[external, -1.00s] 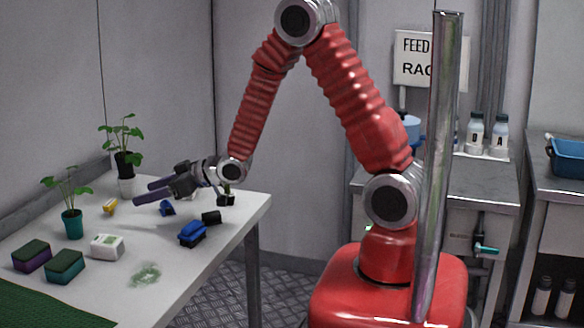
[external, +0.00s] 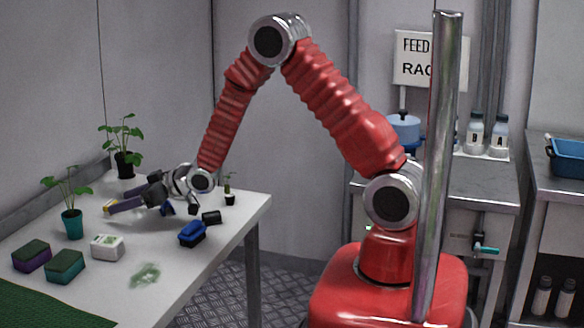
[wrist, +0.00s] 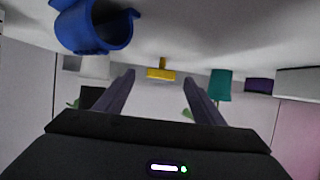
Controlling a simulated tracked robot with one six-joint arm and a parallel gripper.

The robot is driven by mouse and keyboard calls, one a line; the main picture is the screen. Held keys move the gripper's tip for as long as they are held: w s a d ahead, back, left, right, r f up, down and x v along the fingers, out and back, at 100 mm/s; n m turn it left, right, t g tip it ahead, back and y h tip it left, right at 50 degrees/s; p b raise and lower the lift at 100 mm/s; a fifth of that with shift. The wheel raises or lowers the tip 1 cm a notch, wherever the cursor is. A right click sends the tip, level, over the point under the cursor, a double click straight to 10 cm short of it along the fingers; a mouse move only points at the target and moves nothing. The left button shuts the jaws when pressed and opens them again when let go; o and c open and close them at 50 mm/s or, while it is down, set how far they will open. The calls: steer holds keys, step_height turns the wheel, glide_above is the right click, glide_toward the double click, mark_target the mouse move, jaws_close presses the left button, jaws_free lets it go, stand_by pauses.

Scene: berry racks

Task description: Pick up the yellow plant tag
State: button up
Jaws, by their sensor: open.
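The yellow plant tag (wrist: 162,71) lies on the table and shows in the wrist view between and beyond my fingertips. In the external view only a small yellow part of the tag (external: 107,206) shows, beside my fingers. My gripper (external: 128,199) is low over the table, pointing left toward the tag. Its two fingers (wrist: 158,82) are spread apart with nothing between them. In the external view I cannot tell whether a finger touches the tag.
A blue clip-like object (wrist: 95,27) is close to my gripper. A teal pot with a seedling (external: 72,222), a white box (external: 107,247) and two sponges (external: 65,266) stand nearer the table's front left. Another potted plant (external: 126,164) is behind. A blue object (external: 192,234) lies right.

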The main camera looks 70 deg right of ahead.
mark_target(111, 203)
steer(key=shift+w, duration=0.1)
steer(key=shift+x, duration=2.5)
steer(key=shift+a+r, duration=0.1)
steer(key=shift+a, duration=0.05)
steer(key=shift+c, duration=0.2)
steer(key=c, duration=1.1)
